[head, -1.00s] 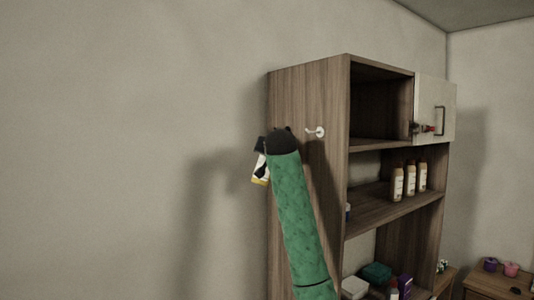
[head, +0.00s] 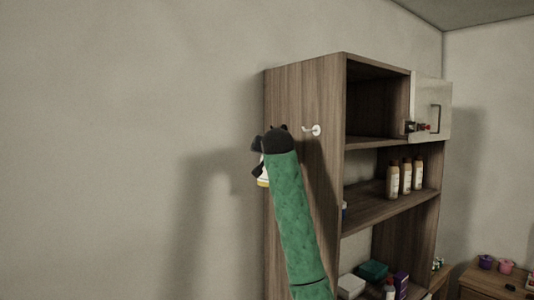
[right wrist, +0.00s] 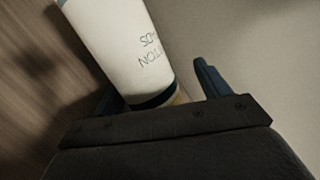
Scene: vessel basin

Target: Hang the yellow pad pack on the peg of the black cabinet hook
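The pad pack (head: 263,178) is mostly white with a yellow end and hangs at my right gripper (head: 267,141), partly hidden behind the green arm. In the right wrist view the pack (right wrist: 125,45) shows white with dark lettering, a dark band and some yellow. It is tilted between the fingers of my right gripper (right wrist: 158,90), with a visible gap to the right finger. A white hook (head: 313,130) with a short peg sits on the cabinet's side panel, right of my gripper and apart from it. A small black fitting with red (head: 416,127) is at the cabinet door. My left gripper is out of view.
The wooden cabinet (head: 290,95) has an open door (head: 432,95) at its upper right. Several bottles (head: 405,177) stand on the middle shelf, with boxes below. A low wooden unit (head: 490,280) is at the lower right. The wall space to the left is clear.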

